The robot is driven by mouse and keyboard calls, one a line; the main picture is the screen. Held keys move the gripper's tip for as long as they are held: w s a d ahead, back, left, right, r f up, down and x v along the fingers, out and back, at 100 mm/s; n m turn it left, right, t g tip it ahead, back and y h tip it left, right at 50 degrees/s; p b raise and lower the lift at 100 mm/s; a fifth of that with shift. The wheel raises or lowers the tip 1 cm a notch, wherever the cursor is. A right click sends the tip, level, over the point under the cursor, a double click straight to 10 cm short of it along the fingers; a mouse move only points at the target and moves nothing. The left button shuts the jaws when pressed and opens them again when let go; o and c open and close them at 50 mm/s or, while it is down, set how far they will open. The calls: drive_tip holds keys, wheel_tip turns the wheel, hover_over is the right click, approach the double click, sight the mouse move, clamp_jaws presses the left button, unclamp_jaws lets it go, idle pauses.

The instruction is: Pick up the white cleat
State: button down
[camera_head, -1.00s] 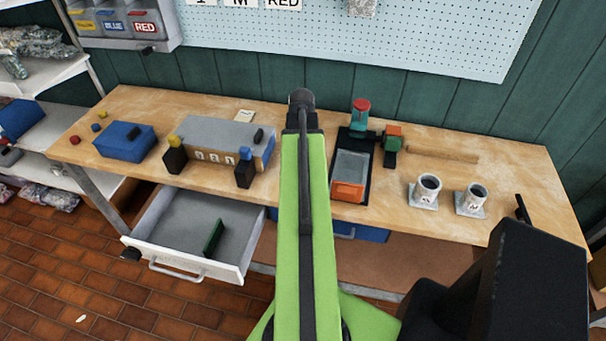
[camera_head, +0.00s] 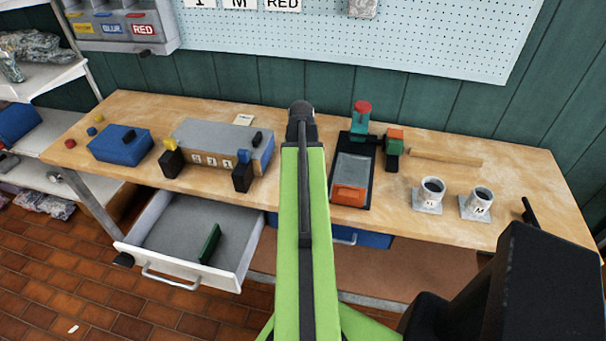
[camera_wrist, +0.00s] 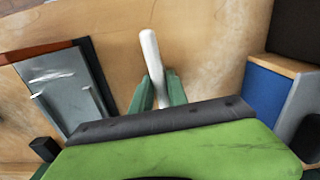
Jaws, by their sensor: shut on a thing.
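The white cleat (camera_wrist: 150,50) is a slim, pale bar with a rounded end in the wrist view. My gripper (camera_wrist: 160,84) has its two green fingers on either side of the cleat's lower part and is shut on it. The cleat's far end sticks out beyond the fingertips over the wooden bench top (camera_wrist: 205,35). The lower end is hidden by my gripper. I cannot tell whether the cleat touches the bench. In the head view my own green arm hides both the gripper and the cleat.
A grey box (camera_head: 215,135) and blue box (camera_head: 120,143) stand left. An open drawer (camera_head: 175,240) juts out, holding a green piece (camera_head: 210,243).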

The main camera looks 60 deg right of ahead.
drive_tip(key=shift+r+p, duration=0.7)
drive_tip(key=r+p, duration=0.4)
drive_tip(key=shift+s, duration=0.2)
drive_tip(key=s+d+r+p, duration=0.2)
drive_tip(key=s, duration=0.3)
drive_tip(key=s+d+r+p, duration=0.1)
drive_tip(key=s+r+p, duration=0.1)
drive_tip(key=s, duration=0.3)
drive_tip(key=shift+s+d, duration=0.35)
